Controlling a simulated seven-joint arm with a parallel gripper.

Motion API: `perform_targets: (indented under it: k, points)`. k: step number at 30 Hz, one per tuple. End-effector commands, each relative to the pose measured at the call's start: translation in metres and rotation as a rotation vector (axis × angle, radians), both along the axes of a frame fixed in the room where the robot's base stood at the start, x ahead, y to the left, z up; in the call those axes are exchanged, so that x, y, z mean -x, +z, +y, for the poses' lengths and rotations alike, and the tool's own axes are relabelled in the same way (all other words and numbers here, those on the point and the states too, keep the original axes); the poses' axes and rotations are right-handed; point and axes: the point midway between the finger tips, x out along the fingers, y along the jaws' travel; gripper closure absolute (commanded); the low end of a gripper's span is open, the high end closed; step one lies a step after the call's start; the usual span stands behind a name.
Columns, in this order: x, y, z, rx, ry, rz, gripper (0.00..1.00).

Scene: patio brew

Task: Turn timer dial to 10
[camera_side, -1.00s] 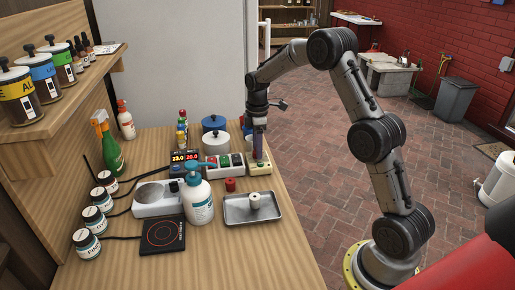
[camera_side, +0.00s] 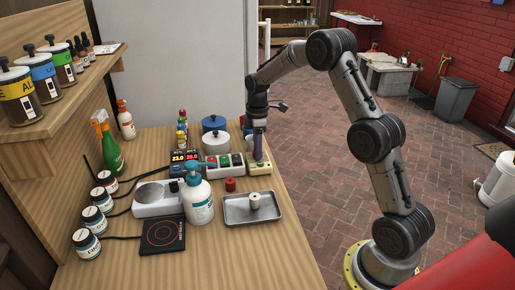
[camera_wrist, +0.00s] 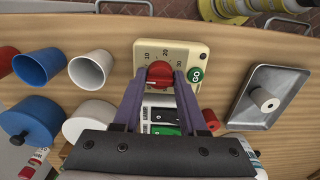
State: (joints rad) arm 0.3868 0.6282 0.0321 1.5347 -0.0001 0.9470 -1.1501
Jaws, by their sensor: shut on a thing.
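In the side view the timer (camera_side: 262,169) stands at the table's right edge. My gripper (camera_wrist: 160,84) is shut on the red dial from above, one finger on each side. It also shows in the side view (camera_side: 257,156), pointing down at the timer. The fingers hide part of the dial, and I cannot tell which number its pointer faces.
A switch box (camera_side: 225,163) with coloured buttons is beside the timer. A metal tray (camera_side: 238,221) holding a pale cylinder (camera_side: 254,201), a red knob-like piece (camera_side: 230,184) and a pump bottle (camera_side: 199,203) stand nearer. Pots (camera_side: 216,144) are behind. The front right table is clear.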

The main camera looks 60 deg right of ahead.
Motion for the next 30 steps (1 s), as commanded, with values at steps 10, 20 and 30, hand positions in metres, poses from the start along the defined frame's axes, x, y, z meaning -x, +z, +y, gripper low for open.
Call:
perform_targets:
  k: [10,20,30]
  points:
    - [-0.0001,0.0013,0.0001,0.000,-0.193,-0.001,1.00]
    - [-0.0003,0.0016,0.0001,0.000,-0.481,-0.001,1.00]
    - [-0.0006,0.0021,0.0001,0.000,-0.707,-0.003,1.00]
